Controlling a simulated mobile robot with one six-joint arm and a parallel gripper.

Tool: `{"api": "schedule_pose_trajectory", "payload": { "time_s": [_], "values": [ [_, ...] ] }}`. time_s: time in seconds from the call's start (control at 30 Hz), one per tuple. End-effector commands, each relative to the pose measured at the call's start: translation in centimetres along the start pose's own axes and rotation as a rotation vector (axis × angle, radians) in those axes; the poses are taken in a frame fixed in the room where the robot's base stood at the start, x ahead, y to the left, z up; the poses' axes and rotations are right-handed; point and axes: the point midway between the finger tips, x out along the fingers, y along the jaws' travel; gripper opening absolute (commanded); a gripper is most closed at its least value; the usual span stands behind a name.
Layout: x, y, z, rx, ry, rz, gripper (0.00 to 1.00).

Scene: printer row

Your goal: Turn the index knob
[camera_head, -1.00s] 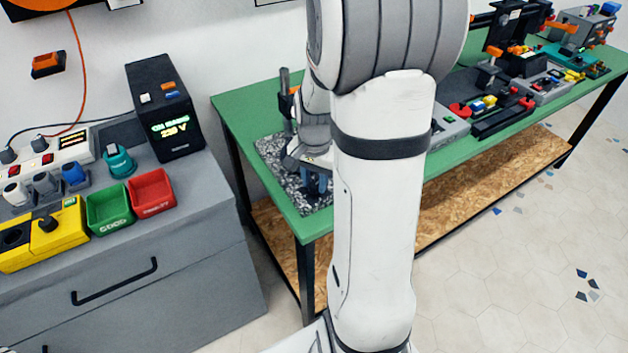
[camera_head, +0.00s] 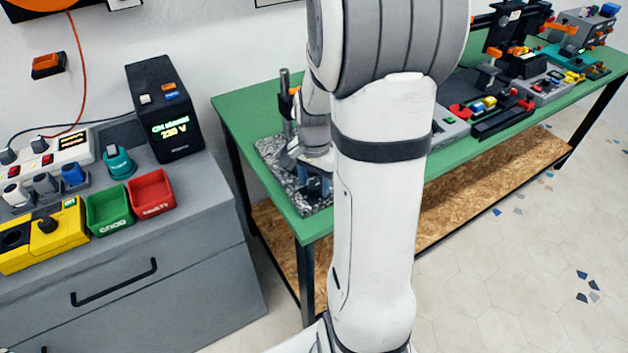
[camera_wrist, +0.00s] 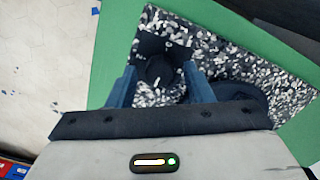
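A dark round knob on a dark square-cornered block (camera_wrist: 160,68) shows in the wrist view, on a speckled black-and-white plate (camera_wrist: 215,45). I take it to be the index knob, but no markings are readable. My gripper (camera_wrist: 160,80) has its two blue fingers apart, one on each side of the knob, with speckled plate visible in the gaps. I cannot tell whether the fingertips touch it. In the head view my gripper (camera_head: 315,186) is low over the speckled plate (camera_head: 270,150) at the green bench's near left corner, and my arm hides part of it.
A post (camera_head: 285,95) stands at the back of the plate. Devices line the green bench (camera_head: 240,105) to the right. A grey cabinet (camera_head: 200,245) at left carries a black power unit (camera_head: 165,110), a green tray (camera_head: 110,210) and a red tray (camera_head: 152,195).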

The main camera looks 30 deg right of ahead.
Motion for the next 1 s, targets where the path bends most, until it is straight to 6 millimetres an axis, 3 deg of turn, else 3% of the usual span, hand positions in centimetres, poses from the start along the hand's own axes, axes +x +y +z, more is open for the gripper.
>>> {"api": "schedule_pose_trajectory", "payload": {
  "time_s": [0.33, 0.73, 1.0],
  "values": [
    [-0.4, 0.0, 0.0, -0.001, 0.001, -0.001, 0.51],
    [-6.6, -0.1, -0.1, -0.001, 0.003, -0.002, 0.51],
    [-7.8, 0.0, 0.0, -0.001, 0.0, 0.001, 0.51]
  ]
}}
